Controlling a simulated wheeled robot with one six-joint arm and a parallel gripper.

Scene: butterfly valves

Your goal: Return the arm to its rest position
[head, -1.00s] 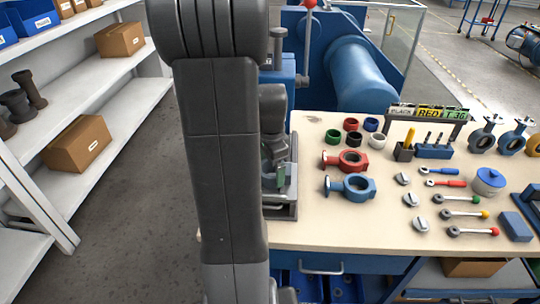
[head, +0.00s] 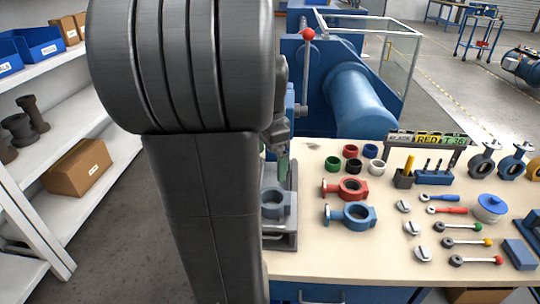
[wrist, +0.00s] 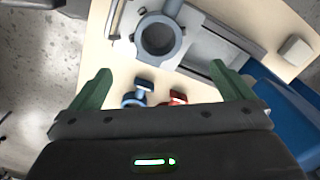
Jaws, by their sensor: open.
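My gripper (head: 283,160) is above the back of the metal fixture (head: 283,240) at the left end of the workbench, partly hidden behind my arm. In the wrist view my gripper (wrist: 162,82) has its two green fingers wide apart with nothing between them. A grey valve body (head: 273,204) sits in the fixture, apart from the fingers; it also shows in the wrist view as a grey ring (wrist: 158,36). My arm is folded up in front of the head camera and hides the bench's left edge.
The bench (head: 325,252) holds a red valve body (head: 348,190), a blue valve body (head: 352,214), coloured rings, handles and tools. A blue machine (head: 360,90) with a red-knobbed lever (head: 308,36) stands behind. White shelves (head: 95,190) stand at left, with floor between.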

